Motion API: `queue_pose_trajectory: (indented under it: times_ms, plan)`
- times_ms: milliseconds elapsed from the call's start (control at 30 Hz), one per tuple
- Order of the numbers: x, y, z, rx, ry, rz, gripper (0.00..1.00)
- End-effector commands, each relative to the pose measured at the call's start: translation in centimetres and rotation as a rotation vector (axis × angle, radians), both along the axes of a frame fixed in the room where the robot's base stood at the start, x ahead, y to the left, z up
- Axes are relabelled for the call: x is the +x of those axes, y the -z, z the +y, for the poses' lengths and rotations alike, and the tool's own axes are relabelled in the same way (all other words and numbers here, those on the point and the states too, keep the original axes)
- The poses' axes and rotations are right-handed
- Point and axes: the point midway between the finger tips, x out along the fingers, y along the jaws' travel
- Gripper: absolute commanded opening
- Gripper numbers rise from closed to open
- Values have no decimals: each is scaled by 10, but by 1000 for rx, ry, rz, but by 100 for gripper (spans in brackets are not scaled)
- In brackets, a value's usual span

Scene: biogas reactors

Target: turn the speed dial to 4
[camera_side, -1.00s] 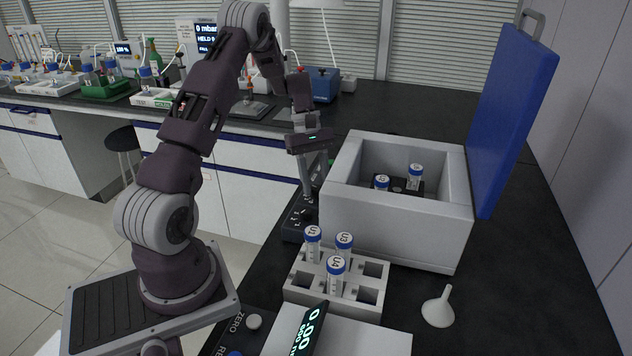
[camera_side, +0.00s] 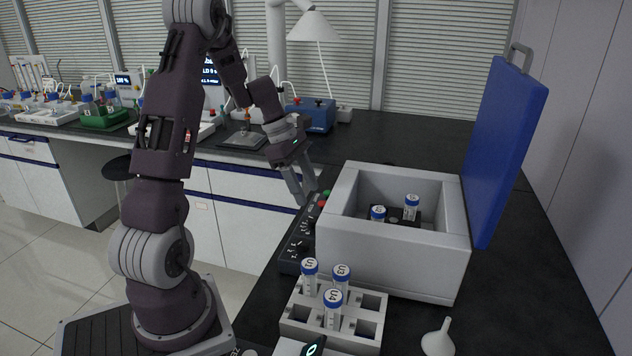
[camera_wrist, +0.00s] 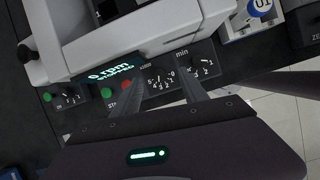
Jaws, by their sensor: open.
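The dark control panel (camera_side: 293,250) runs along the left side of the grey box in the side view. In the wrist view, the dial marked x1000 (camera_wrist: 163,74), with a scale from 0 to 5, appears between my fingers in the picture. Its exact pointer setting is too small to read. The display (camera_wrist: 108,73) reads 0 rpm, STOPPED. My gripper (camera_side: 303,192) is open and empty, tilted above the far end of the panel; its fingers also show in the wrist view (camera_wrist: 166,84). I cannot tell any contact with the dial.
A dial marked min (camera_wrist: 205,69) sits right of the x1000 dial; green (camera_wrist: 107,92) and red (camera_wrist: 133,89) buttons sit left. The grey box (camera_side: 390,250) with its blue lid (camera_side: 500,150) raised stands beside the panel. A tube rack (camera_side: 330,318) stands in front.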

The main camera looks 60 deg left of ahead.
Motion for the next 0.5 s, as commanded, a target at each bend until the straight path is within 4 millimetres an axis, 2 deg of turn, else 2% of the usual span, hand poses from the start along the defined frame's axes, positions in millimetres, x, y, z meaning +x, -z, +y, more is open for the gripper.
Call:
queue_pose_trajectory:
  times_ms: [267, 500]
  plan:
    - [1, -47, -57, 125, 339, -73, 51]
    - [-12, -82, -108, 244, 651, -135, 51]
